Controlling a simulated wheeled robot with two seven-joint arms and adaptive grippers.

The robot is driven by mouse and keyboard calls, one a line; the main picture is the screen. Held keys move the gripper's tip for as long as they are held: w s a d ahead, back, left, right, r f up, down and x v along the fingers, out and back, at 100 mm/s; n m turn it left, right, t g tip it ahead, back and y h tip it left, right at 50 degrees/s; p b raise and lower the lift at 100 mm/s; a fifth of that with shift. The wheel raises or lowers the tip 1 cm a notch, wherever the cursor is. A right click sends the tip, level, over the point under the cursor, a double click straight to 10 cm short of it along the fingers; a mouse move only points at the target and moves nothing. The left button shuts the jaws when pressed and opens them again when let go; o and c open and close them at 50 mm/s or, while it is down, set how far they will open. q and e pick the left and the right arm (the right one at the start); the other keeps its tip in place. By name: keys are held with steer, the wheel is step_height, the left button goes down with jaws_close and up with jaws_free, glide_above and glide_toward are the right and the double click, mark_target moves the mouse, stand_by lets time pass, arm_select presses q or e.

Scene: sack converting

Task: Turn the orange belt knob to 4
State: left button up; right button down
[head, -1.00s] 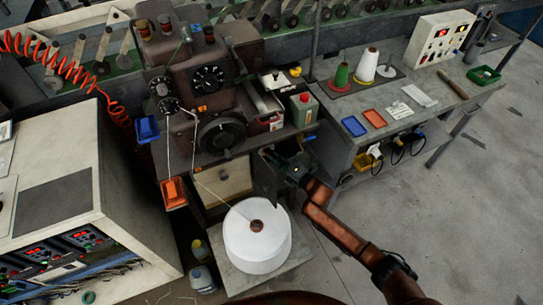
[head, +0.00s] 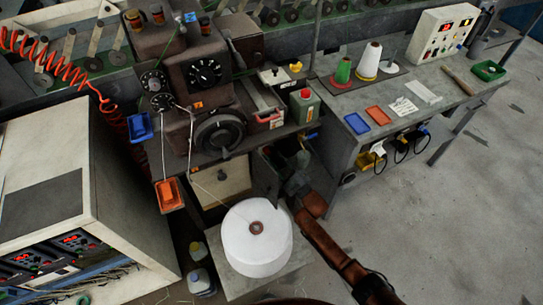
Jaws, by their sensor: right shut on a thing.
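The brown machine carries a large black dial (head: 204,72) with white marks, and two smaller black dials, an upper one (head: 154,81) and a lower one (head: 162,102), to its left. A small orange tag (head: 197,105) sits below the large dial. The settings are too small to read, and I cannot tell which dial is the orange belt knob. My right gripper (head: 291,172) is low, right of the machine and well away from the dials, by a dark upright panel (head: 264,178). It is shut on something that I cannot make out. My left gripper is not in view.
A white spool (head: 257,245) stands in front of the machine with thread running up. An orange tray (head: 169,194) and a blue tray (head: 141,126) hang at the machine's left. A red-capped green can (head: 304,105) stands above my right gripper. A bench (head: 395,85) is at right.

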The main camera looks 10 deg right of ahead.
steer(key=m, duration=0.2)
steer(key=m+t, duration=0.1)
steer(key=m+h, duration=0.1)
steer(key=m, duration=0.1)
steer(key=shift+a+f+m+t, duration=0.15)
steer(key=shift+f+m+t, duration=0.1)
steer(key=shift+m+t, duration=0.05)
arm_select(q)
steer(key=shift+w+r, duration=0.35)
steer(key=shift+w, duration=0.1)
arm_select(e)
steer(key=shift+m+t+h, duration=0.5)
steer(key=shift+m+h, duration=0.2)
steer(key=shift+m, duration=1.1)
steer(key=c, duration=1.7)
jaws_free()
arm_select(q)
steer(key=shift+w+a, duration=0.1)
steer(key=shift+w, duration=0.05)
arm_select(e)
steer(key=shift+s, duration=0.15)
steer(key=v, duration=1.1)
steer(key=shift+s, duration=0.4)
